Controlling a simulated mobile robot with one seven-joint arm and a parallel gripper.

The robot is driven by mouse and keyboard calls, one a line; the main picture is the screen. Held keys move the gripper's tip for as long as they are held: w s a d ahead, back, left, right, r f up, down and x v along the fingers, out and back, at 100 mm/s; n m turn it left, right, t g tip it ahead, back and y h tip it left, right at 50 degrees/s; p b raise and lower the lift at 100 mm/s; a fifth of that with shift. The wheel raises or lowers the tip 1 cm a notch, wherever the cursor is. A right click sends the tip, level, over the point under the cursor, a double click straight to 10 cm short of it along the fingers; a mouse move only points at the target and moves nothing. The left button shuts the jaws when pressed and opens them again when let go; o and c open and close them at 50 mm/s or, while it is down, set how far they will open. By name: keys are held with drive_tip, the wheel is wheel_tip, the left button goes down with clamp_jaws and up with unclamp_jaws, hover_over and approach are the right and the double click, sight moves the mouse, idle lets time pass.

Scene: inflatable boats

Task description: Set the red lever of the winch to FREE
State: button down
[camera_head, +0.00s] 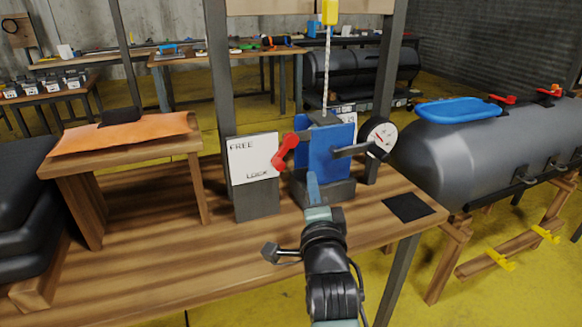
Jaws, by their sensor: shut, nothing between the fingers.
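The winch (327,150) is a blue-sided box on a grey base on the wooden bench, with a cable rising from its top. Its red lever (285,152) is on its left side, slanting down and left from its upper end. The lever's lower end is at the right edge of a white label plate (251,160), nearer the lower word, which reads like LOCK, than FREE at the top. My gripper (313,180) is shut and empty, in front of the winch's lower part, below and right of the lever. Whether it touches the winch cannot be told.
A dark square pad (408,207) lies on the bench at right. Grey frame posts stand behind. An orange sheet (125,135) covers a stand at left.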

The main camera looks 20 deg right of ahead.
sight(284, 155)
drive_tip(key=w+a+b, duration=0.1)
drive_tip(key=w, duration=0.7)
drive_tip(key=shift+a+b, duration=0.25)
drive_tip(key=shift+b, duration=0.1)
